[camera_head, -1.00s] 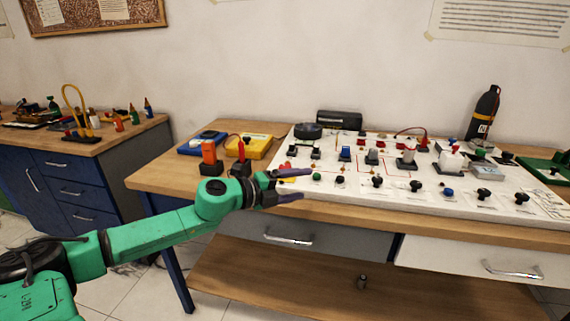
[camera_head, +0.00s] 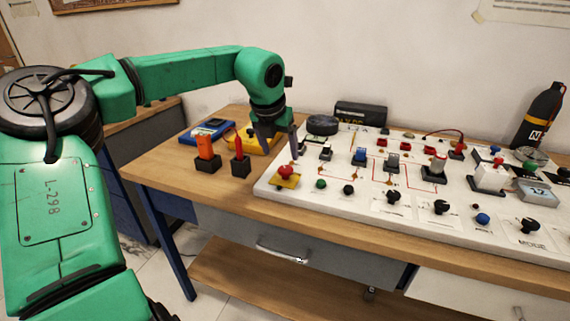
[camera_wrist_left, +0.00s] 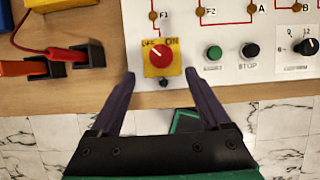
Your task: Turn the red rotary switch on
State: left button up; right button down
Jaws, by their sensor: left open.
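The red rotary switch (camera_head: 286,171) sits on a yellow plate at the left end of the white panel (camera_head: 335,203). The wrist view shows its red knob (camera_wrist_left: 159,56) below the printed words OFF and ON, with a pale mark on the knob that seems to point toward OFF. My left gripper (camera_head: 280,147) points down near the switch in the head view, open and empty. In the wrist view the fingers of my left gripper (camera_wrist_left: 159,75) lie to the left and right of the switch, apart from it. My right gripper is out of view.
A green button (camera_wrist_left: 213,53) and a black button (camera_wrist_left: 250,50) are right of the switch. Orange (camera_head: 206,150) and red (camera_head: 238,157) plugs stand in black blocks to its left. Yellow (camera_head: 262,142) and blue (camera_head: 207,131) instruments lie behind them. Bare wood shows along the front edge.

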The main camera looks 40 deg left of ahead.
aim_at(285, 168)
pick_arm(q)
jog(key=x, duration=0.6)
jog(key=shift+w+f, duration=0.15)
jog(key=shift+w, duration=0.1)
jog(key=shift+a+f, duration=0.1)
jog(key=shift+f, duration=0.3)
jog(key=shift+w, duration=0.1)
grip_shut()
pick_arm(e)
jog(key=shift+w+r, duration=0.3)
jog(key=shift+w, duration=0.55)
